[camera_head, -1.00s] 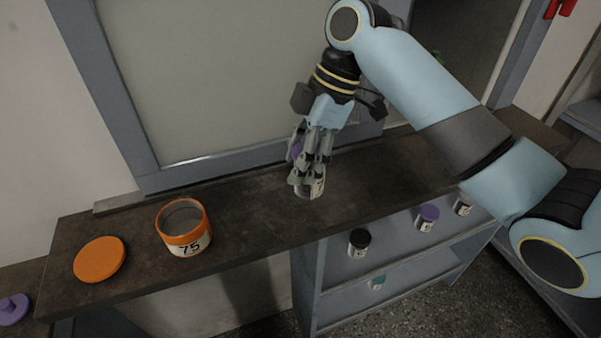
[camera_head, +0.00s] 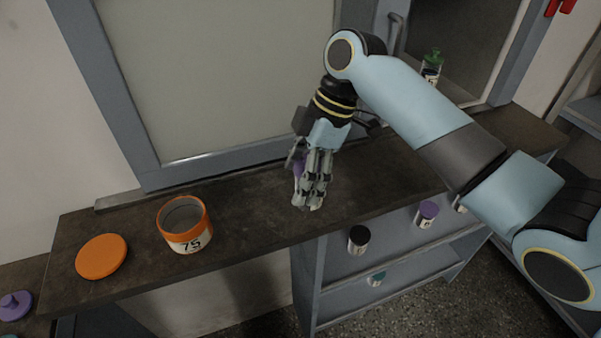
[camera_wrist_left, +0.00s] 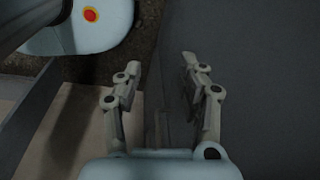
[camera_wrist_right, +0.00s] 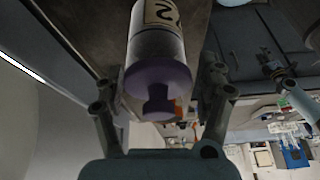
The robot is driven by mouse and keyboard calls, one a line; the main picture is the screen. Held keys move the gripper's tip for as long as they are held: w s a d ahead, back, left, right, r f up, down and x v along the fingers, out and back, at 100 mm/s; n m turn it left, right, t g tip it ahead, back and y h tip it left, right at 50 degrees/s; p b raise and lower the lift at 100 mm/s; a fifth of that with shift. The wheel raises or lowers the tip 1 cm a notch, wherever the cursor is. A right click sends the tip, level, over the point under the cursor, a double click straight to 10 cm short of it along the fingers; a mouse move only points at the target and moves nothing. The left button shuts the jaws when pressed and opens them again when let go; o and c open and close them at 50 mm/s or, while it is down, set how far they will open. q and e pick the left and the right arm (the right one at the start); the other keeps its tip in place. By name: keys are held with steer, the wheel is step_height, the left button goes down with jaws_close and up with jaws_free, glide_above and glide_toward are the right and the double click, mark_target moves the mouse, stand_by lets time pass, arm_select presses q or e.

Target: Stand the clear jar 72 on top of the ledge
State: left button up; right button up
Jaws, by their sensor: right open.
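The clear jar 72 (camera_wrist_right: 156,45) has a purple knobbed lid and a cream label with a "2" showing. In the head view its purple lid (camera_head: 297,168) peeks out beside my right gripper (camera_head: 312,190), which hides most of the jar. The jar is over the dark brown ledge (camera_head: 250,205) and seems to stand on it, but its base is hidden. In the right wrist view the fingers of my right gripper (camera_wrist_right: 160,85) are apart, one on each side of the jar. My left gripper (camera_wrist_left: 160,65) is open and empty, outside the head view.
An orange-rimmed jar 75 (camera_head: 188,243) and an orange lid (camera_head: 101,256) occupy the ledge's left part. Below the ledge, a shelf holds a black-lidded jar (camera_head: 358,240) and a purple-lidded jar (camera_head: 427,214). A green-capped bottle (camera_head: 431,66) stands behind my right arm.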

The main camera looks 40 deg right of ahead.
steer(key=v, duration=1.2)
steer(key=shift+b, duration=0.4)
